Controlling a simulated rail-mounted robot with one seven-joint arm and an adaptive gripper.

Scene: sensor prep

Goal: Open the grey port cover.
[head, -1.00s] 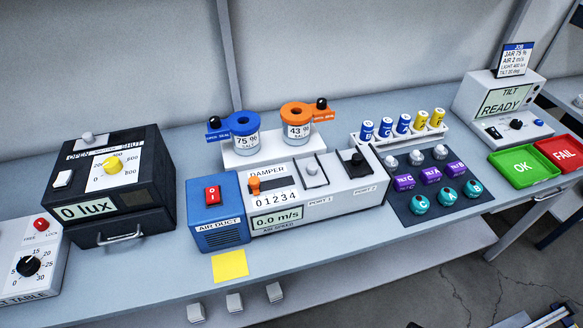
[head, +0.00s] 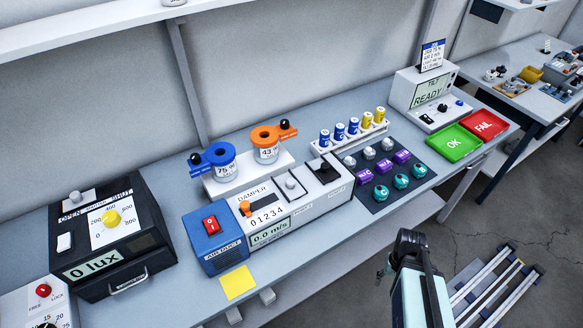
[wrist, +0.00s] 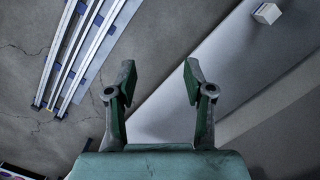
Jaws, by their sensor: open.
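The grey port cover (head: 291,186) is a small light-grey plate with a round grey knob, on top of the white air duct box (head: 272,232). It lies flat and looks closed over port 1. A black port cover (head: 324,172) with a black knob sits to its right, over port 2. My gripper (wrist: 158,78) is open and empty in the wrist view, its two fingers well apart. It points down toward the floor and the bench's edge, away from the cover. In the head view my arm shows at the lower right, in front of the bench.
Two jars (head: 221,164) with blue and orange tops stand behind the box. A dark pad (head: 382,206) with several knobs and purple blocks lies to its right. The black lux box (head: 108,236) stands left. Metal rails (head: 492,285) lie on the floor at the right.

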